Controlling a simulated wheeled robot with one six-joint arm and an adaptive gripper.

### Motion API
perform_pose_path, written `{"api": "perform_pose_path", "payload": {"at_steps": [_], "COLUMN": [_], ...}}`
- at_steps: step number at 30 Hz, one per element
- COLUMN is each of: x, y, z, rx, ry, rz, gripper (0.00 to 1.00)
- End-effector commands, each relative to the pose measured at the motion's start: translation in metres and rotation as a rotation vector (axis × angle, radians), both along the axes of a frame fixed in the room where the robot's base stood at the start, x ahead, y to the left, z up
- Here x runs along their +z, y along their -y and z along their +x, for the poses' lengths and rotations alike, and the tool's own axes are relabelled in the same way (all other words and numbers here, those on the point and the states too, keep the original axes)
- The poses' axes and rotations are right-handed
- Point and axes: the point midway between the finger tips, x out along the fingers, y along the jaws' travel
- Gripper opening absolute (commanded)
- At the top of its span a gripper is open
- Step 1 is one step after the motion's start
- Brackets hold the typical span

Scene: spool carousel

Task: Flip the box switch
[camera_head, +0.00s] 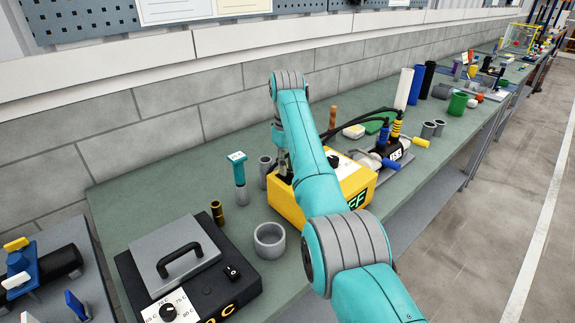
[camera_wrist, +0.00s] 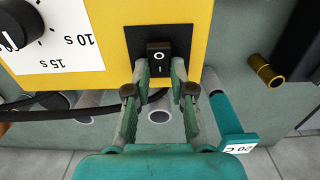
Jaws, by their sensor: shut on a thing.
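The yellow box (camera_wrist: 192,12) fills the top of the wrist view. Its black rocker switch (camera_wrist: 158,58), marked O and I, sits on a black plate (camera_wrist: 134,40). My gripper (camera_wrist: 159,72) has one finger on each side of the switch and is shut on it. In the head view the yellow box (camera_head: 358,190) stands on the bench, partly covered by my arm. There my gripper (camera_head: 284,166) shows only in part at the box's far left side, and the switch is hidden.
A teal-handled tool (camera_head: 238,172) and grey cylinders stand left of the box; the tool also shows close right of my gripper in the wrist view (camera_wrist: 232,118). A black heater unit (camera_head: 190,265) is at front left. A pump with hoses (camera_head: 392,150) is at right.

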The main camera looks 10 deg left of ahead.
Motion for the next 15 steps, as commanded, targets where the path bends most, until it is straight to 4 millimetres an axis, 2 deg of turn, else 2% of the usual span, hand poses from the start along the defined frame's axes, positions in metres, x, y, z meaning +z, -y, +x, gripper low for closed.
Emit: {"api": "perform_pose_path", "payload": {"at_steps": [1, 3, 4, 15], "x": [0.0000, 0.0000, 0.0000, 0.0045], "y": [0.0003, 0.0002, 0.0002, 0.0000], "z": [0.0002, 0.0001, 0.0001, 0.0002], "rx": [0.000, 0.000, 0.000, 0.000], "ry": [0.000, 0.000, 0.000, 0.001], "rz": [0.000, 0.000, 0.000, 0.001], "gripper": [0.28, 0.45, 0.48, 0.48]}}
